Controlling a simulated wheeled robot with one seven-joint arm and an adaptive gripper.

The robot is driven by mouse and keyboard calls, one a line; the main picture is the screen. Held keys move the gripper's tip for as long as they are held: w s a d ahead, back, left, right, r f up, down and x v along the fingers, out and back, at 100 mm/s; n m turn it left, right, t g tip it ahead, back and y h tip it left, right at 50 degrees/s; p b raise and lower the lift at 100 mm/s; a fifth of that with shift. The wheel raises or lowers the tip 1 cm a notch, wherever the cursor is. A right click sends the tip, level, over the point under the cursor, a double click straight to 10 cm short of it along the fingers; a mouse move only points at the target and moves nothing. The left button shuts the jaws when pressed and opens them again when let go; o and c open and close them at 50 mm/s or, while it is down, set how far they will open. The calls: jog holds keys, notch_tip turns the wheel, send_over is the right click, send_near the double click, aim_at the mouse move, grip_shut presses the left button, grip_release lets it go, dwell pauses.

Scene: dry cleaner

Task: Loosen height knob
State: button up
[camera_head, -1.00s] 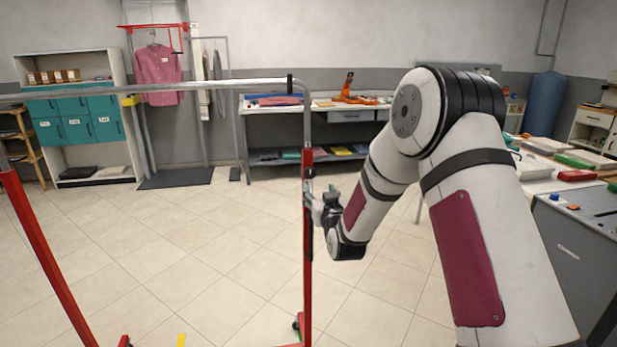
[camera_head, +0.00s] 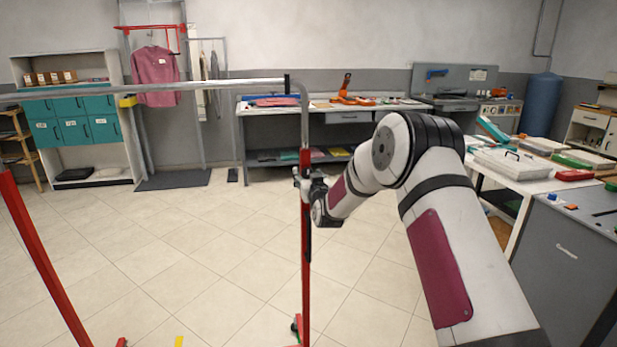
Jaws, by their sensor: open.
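The garment rack has a red right upright (camera_head: 306,262) with a grey metal tube (camera_head: 306,115) rising from it to a horizontal top rail. My gripper (camera_head: 300,178) is at this upright, near the top of its red part, with its fingers against or just in front of the post. Its jaws are open, though the fingers look small here. The height knob is not visible now; the gripper and wrist cover that part of the post. I cannot tell whether the fingers touch the knob.
The rack's red left upright (camera_head: 42,262) leans across the left foreground. A grey counter (camera_head: 568,258) stands at the right, beside a table with boxes. A workbench (camera_head: 262,128) and teal cabinets (camera_head: 72,118) line the back.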

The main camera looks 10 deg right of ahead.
jog(key=c, duration=1.2)
jog(key=shift+o, duration=0.2)
jog(key=shift+n, duration=0.4)
jog(key=n+b, duration=0.3)
jog(key=shift+a+n, duration=0.1)
jog(key=shift+n, duration=0.2)
jog(key=n+b, duration=0.3)
jog(key=n, duration=0.1)
jog(key=shift+f+n, duration=0.15)
jog(key=shift+n, duration=0.15)
jog(key=n+b, duration=0.3)
jog(key=n, duration=0.1)
jog(key=shift+n+b, duration=1.2)
jog(key=shift+n, duration=1.2)
